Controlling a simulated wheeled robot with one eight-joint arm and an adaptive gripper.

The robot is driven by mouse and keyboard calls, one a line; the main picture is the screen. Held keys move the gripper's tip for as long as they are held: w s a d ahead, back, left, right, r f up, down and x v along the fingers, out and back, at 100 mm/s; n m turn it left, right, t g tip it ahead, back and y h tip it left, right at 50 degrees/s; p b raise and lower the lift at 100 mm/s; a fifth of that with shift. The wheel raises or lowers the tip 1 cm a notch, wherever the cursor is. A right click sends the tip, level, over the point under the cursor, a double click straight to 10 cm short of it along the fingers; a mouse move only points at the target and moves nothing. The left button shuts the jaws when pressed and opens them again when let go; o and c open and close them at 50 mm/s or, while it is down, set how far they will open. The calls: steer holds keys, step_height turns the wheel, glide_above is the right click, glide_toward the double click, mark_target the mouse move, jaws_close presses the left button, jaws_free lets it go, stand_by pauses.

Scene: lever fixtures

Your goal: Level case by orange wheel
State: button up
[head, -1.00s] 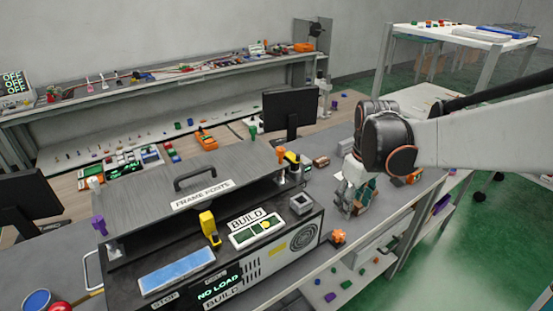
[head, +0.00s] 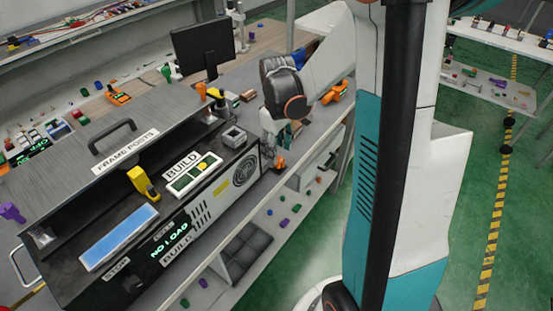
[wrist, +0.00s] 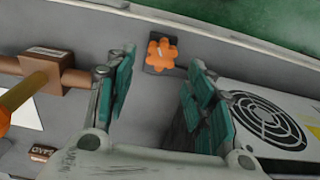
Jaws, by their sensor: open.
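The orange wheel (head: 278,163) is a small lobed knob by the bench's front edge, just right of the case's fan end. In the wrist view the orange wheel (wrist: 160,54) sits on a dark square mount, ahead of the gap between my fingers. The dark case (head: 128,262) carries BUILD labels, a NO LOAD display and a fan grille. Its fan panel (wrist: 265,118) is at the right of the wrist view. My gripper (wrist: 157,88) is open, with teal fingers apart and nothing between them. In the head view my gripper (head: 283,134) is just behind the wheel; the wrist partly hides it.
A brown block with a rod (wrist: 48,72) lies left of my fingers in the wrist view. A monitor (head: 203,45) stands behind the case. An orange tool (head: 335,92) lies farther right on the bench. A shelf with small parts (head: 290,205) runs below. Green floor lies right.

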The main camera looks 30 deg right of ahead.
mark_target(279, 163)
steer(key=shift+f+b, duration=0.5)
steer(key=shift+f, duration=1.35)
steer(key=c, duration=1.1)
